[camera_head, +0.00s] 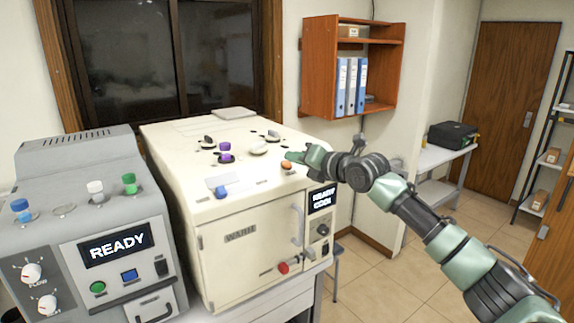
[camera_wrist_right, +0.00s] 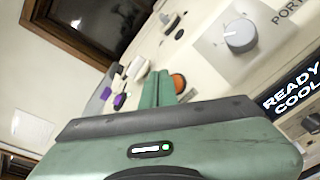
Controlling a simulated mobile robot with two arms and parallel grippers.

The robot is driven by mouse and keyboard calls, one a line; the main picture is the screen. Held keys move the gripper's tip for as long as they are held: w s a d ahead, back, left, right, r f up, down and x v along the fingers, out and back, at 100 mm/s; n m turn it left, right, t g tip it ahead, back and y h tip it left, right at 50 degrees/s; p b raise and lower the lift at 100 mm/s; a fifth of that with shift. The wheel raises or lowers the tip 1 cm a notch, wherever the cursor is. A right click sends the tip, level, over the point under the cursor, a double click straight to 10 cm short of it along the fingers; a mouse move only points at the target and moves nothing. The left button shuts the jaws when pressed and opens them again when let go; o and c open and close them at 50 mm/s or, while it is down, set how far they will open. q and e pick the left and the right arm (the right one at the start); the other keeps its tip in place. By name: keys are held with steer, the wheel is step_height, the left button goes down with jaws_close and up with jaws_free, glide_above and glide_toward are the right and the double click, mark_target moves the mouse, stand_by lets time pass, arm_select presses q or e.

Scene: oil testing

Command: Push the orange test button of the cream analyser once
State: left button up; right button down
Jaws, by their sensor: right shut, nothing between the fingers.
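The cream analyser (camera_head: 222,240) stands on a bench in the middle of the head view. Its orange test button (camera_head: 286,165) is on the top near the front right corner. My right gripper (camera_head: 292,156) is shut and empty, with its fingertips close to the button. In the wrist view the shut green fingers (camera_wrist_right: 159,77) lie right beside the orange button (camera_wrist_right: 178,83), partly overlapping its edge. I cannot tell whether they touch it. The analyser's display (camera_head: 322,200) reads "READY COOL". My left gripper is not in view.
A grey machine (camera_head: 85,200) with a "READY" display stands to the left. The analyser's top also bears a blue knob (camera_head: 221,192), purple parts (camera_head: 225,157) and a grey knob (camera_wrist_right: 240,36). An orange wall shelf (camera_head: 320,60) with blue binders hangs behind. Floor at right is clear.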

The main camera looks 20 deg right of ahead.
stand_by(0.8)
steer(key=shift+w+a+f, duration=0.1)
steer(key=shift+w+f, duration=0.1)
steer(key=shift+f, duration=0.1)
steer(key=shift+w+a+f, duration=0.1)
steer(key=shift+w+f, duration=0.1)
steer(key=shift+f, duration=0.2)
stand_by(0.7)
steer(key=shift+r, duration=0.1)
steer(key=shift+s+r, duration=0.45)
steer(key=shift+r, duration=0.15)
steer(key=s+r+p, duration=0.1)
steer(key=d+r+p, duration=0.1)
steer(key=s+r+p, duration=0.1)
steer(key=r, duration=0.1)
steer(key=shift+s+d, duration=0.15)
steer(key=shift+s, duration=0.15)
